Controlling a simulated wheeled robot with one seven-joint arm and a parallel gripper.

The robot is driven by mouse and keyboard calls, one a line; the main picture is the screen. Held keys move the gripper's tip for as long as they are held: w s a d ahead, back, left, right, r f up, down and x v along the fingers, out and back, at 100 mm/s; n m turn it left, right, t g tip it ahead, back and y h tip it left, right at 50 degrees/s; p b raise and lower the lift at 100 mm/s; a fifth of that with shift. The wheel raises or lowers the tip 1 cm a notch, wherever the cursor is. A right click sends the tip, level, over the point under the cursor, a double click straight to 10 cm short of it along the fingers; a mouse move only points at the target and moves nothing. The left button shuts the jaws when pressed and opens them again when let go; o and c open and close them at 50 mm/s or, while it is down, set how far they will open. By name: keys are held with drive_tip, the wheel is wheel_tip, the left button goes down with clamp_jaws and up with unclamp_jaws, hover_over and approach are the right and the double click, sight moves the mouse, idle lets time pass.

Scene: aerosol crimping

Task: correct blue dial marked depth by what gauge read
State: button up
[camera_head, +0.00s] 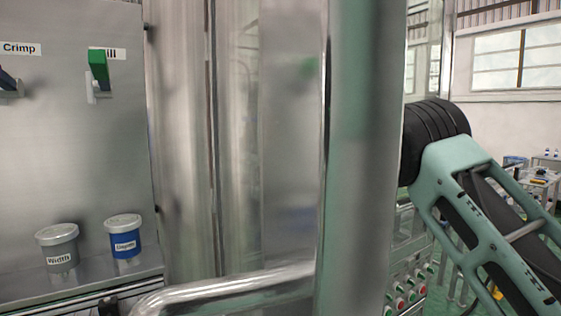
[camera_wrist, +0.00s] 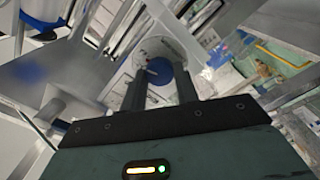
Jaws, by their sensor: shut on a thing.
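The blue dial (camera_head: 125,244) has a pale grey cap and a small white label, too blurred to read surely. It stands on a metal ledge, right of a grey dial (camera_head: 58,248) labelled Width. My gripper (camera_wrist: 160,92) shows in the wrist view only, shut on a round, pale grey thing (camera_wrist: 155,48) with a blue middle and a small red mark. This may be the gauge; I cannot read it. My gripper is out of the head view, so its distance from the blue dial cannot be told.
Above the dials, a green-handled lever (camera_head: 98,68) and a dark lever (camera_head: 8,82) sit under labels, one reading Crimp. A metal tube rail (camera_head: 230,287) and tall posts stand close in front. Red and green buttons (camera_head: 405,290) show lower right.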

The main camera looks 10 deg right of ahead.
drive_tip(key=n+b, duration=0.4)
drive_tip(key=n, duration=0.1)
drive_tip(key=shift+a, duration=0.1)
drive_tip(key=shift+n, duration=0.4)
drive_tip(key=o, duration=1)
drive_tip(key=b+v, duration=0.7)
drive_tip(key=v, duration=1)
drive_tip(key=shift+s, duration=0.2)
